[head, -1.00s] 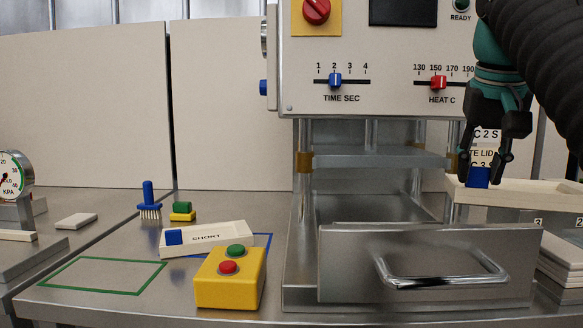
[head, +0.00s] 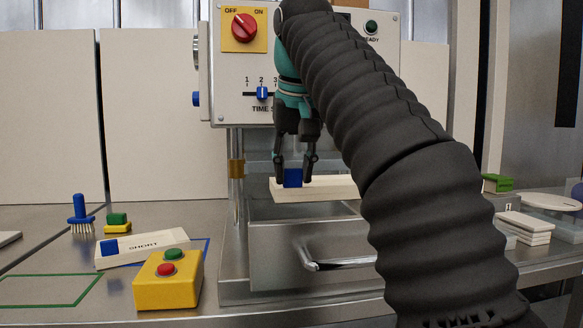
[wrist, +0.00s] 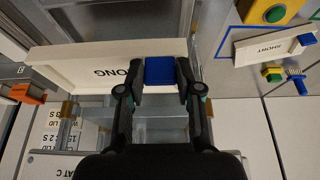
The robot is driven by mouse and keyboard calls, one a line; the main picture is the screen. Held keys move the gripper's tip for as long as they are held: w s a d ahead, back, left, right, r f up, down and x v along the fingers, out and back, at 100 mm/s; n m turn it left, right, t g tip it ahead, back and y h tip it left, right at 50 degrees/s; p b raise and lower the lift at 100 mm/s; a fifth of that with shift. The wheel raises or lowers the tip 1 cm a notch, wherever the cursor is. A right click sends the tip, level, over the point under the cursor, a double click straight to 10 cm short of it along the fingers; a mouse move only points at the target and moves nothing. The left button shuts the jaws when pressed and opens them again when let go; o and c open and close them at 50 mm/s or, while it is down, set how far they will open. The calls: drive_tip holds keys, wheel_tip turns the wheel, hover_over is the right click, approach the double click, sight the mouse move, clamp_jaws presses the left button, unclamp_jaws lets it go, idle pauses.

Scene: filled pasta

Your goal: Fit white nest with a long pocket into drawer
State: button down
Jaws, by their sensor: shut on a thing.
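My gripper (head: 296,176) is shut on the blue grip block of the white nest (head: 325,189), which hangs level above the machine's drawer (head: 300,246). In the wrist view the nest (wrist: 80,60) carries the partly covered letters "ONG", and its blue block (wrist: 160,71) sits between my fingertips. The nest's right end is hidden behind my arm in the head view. The drawer is pulled out, with a metal handle (head: 335,263) on its front. The nest appears apart from the drawer, though the exact gap is hard to tell.
A white nest marked SHORT (head: 145,247) lies on the left bench beside a yellow button box (head: 168,281). A blue brush (head: 80,214) and a green-yellow block (head: 116,222) stand behind. White plates (head: 524,228) are stacked at the right. The machine's post (head: 237,190) stands close left of the nest.

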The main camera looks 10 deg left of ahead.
sight(294, 200)
drive_tip(key=shift+f+b, duration=2.35)
drive_tip(key=shift+f, duration=0.5)
drive_tip(key=shift+p, duration=0.7)
drive_tip(key=shift+f+b, duration=0.85)
drive_tip(key=shift+f, duration=0.5)
idle(1.0)
drive_tip(key=c, duration=0.7)
unclamp_jaws()
drive_tip(key=shift+o, duration=1.2)
drive_tip(key=shift+r, duration=0.15)
